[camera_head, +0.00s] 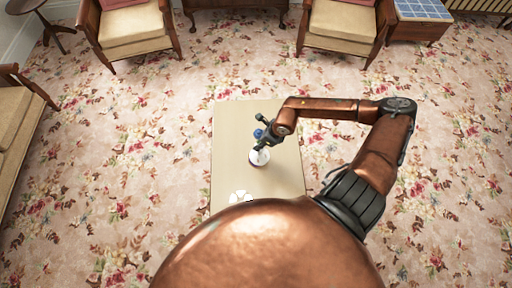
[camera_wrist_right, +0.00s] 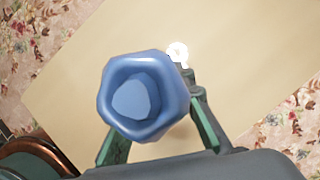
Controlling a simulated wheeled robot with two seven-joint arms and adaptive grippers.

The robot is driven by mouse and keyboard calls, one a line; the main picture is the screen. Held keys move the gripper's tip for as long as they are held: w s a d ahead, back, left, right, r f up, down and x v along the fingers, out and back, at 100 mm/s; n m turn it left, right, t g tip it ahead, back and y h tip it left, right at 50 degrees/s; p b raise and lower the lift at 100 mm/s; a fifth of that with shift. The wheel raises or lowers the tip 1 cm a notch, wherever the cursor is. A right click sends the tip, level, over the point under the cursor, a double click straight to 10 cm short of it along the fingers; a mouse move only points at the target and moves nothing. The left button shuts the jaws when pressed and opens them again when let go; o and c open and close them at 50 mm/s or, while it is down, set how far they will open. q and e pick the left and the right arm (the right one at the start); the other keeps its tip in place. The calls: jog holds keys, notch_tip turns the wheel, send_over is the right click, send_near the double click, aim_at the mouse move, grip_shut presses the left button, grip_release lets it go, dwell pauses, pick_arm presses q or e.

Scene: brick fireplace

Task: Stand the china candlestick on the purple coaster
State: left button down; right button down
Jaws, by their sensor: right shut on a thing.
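A blue six-sided object with a hollow top, which looks like the china candlestick (camera_wrist_right: 143,97), fills the middle of the right wrist view, seen from above. My right gripper (camera_head: 262,145) is shut on it, with a finger on each side, over the table. In the head view a bit of blue shows at the gripper. A white round thing (camera_head: 260,158) shows just below the gripper; I cannot tell what it is. No purple coaster can be made out in either view. My left gripper is not in view.
The pale table (camera_head: 232,118) is mostly bare. A white lobed thing (camera_head: 240,196) lies near its front, partly close to my body's outline. A small bright white thing (camera_wrist_right: 178,50) shows in the right wrist view. Armchairs (camera_head: 130,25) stand at the back on flowered carpet.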

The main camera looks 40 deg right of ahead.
jog(key=shift+w+a+f, duration=0.15)
jog(key=shift+w+f, duration=0.1)
jog(key=shift+w, duration=0.1)
jog(key=f, duration=0.1)
jog(key=f+b, duration=0.1)
jog(key=f, duration=0.1)
jog(key=shift+w+a+f, duration=0.1)
jog(key=shift+w+f, duration=0.1)
jog(key=shift+f, duration=0.1)
jog(key=c, duration=1.6)
grip_release()
jog(key=shift+s, duration=0.1)
jog(key=p+v, duration=0.3)
jog(key=v, duration=0.9)
